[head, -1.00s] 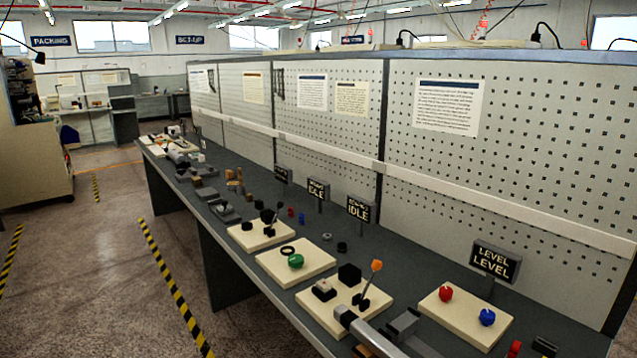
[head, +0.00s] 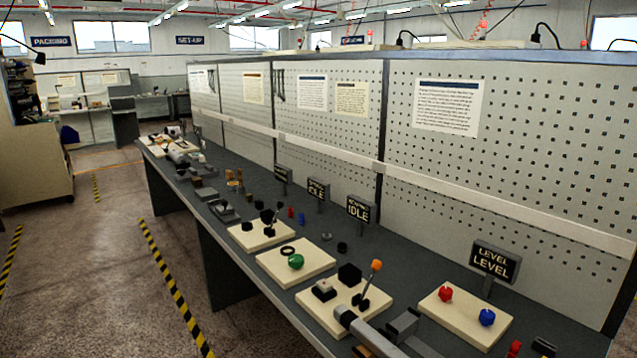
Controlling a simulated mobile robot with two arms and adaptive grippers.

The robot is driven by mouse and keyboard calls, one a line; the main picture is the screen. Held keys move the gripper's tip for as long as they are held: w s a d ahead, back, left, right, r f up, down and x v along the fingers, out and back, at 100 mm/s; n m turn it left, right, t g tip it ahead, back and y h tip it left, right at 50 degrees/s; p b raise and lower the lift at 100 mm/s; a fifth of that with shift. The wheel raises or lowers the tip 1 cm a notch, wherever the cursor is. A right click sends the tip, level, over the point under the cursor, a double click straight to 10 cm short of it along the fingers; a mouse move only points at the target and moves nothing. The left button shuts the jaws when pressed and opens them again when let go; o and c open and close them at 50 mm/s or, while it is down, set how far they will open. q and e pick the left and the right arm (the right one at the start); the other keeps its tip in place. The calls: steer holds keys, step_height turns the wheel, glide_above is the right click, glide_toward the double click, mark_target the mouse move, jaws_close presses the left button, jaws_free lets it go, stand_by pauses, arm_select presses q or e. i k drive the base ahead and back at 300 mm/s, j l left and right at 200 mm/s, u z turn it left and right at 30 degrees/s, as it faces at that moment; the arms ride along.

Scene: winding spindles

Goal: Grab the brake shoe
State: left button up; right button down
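I cannot tell for sure which piece is the brake shoe. A small brown piece (head: 363,351) shows below that cylinder, cut by the frame's bottom edge. A black curved ring (head: 288,250) lies on a cream plate (head: 318,262) beside a green knob (head: 296,262).
The long dark bench (head: 262,288) runs from near right to far left against a pegboard wall (head: 520,150). An orange-topped lever (head: 376,266), a red knob (head: 445,294), a blue knob (head: 487,317) and sign posts (head: 360,209) stand up from it. The floor (head: 100,290) at left is clear.

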mark_target(322, 285)
steer(key=i+j+z, duration=0.2)
steer(key=j, duration=0.15)
steer(key=i+j+z, duration=0.15)
steer(key=j, duration=0.2)
steer(key=j+z, duration=0.2)
steer(key=j, duration=0.2)
steer(key=i, duration=0.05)
